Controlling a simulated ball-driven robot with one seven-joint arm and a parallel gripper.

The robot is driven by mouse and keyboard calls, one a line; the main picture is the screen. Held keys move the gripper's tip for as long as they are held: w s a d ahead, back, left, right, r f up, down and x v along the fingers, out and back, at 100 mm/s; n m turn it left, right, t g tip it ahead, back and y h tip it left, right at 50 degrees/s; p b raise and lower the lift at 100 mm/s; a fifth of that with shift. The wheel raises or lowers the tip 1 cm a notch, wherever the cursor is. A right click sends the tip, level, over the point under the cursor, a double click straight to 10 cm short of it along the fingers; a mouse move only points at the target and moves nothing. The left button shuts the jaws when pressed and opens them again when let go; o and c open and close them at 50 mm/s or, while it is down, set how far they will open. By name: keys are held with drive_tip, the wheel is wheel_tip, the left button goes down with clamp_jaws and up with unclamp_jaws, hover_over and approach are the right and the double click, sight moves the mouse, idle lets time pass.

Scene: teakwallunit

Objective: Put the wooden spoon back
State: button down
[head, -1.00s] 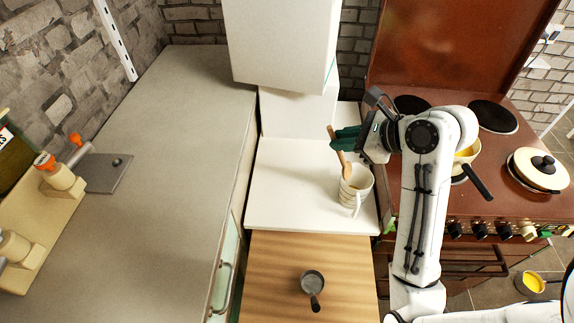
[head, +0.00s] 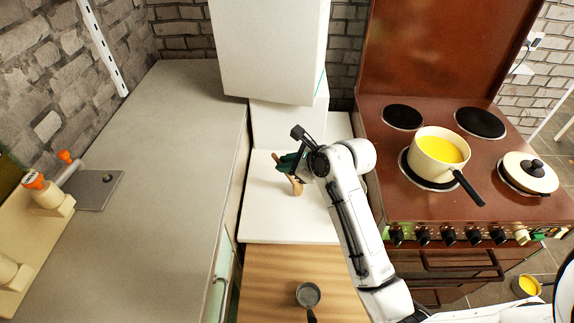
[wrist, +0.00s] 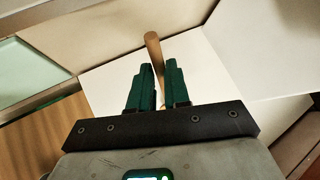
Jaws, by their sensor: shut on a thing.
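The wooden spoon (head: 297,188) is in my gripper (head: 288,165), over the white counter section. In the wrist view the spoon's brown handle (wrist: 153,45) runs between the two green fingers of my gripper (wrist: 158,70) and sticks out beyond their tips. The fingers are closed around it. The striped mug is not visible now; my arm covers that part of the counter.
A pot of yellow liquid (head: 440,150) and a lidded pan (head: 530,172) stand on the brown stove (head: 400,220) at right. A small saucepan (head: 308,294) sits on the wooden board (head: 265,270) in front. A white cabinet (head: 268,50) hangs above. The grey counter (head: 170,190) is mostly clear.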

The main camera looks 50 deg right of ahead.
drive_tip(key=shift+f, duration=0.45)
drive_tip(key=c, duration=1.1)
unclamp_jaws()
